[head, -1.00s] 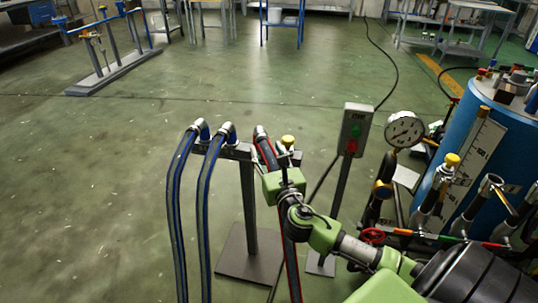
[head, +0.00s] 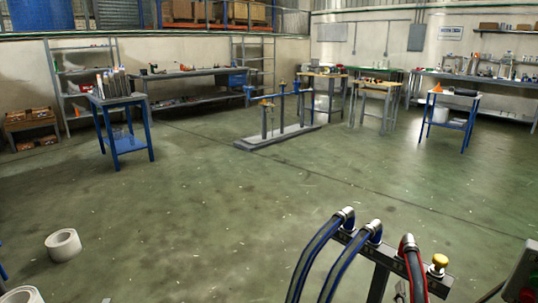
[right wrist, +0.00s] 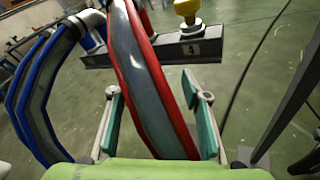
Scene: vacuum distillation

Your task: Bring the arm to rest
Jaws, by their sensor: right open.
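My right gripper (right wrist: 152,90) is open in the right wrist view, its two green-padded fingers spread apart. A red-edged hose (right wrist: 140,65) runs through the picture between the fingers; I cannot tell whether it lies between them or beyond, and no grip on it shows. In the head view only a small grey piece, perhaps of this gripper, shows at the bottom edge beside the red hose (head: 413,268). The rest of the right arm is out of that view. My left gripper is in neither view.
Two blue hoses (head: 318,255) and a yellow knob (head: 438,260) sit on the grey stand's bar (head: 385,255). A switch box (head: 522,275) stands at the right edge. A white roll (head: 63,244) lies on the floor at left. The middle floor is clear.

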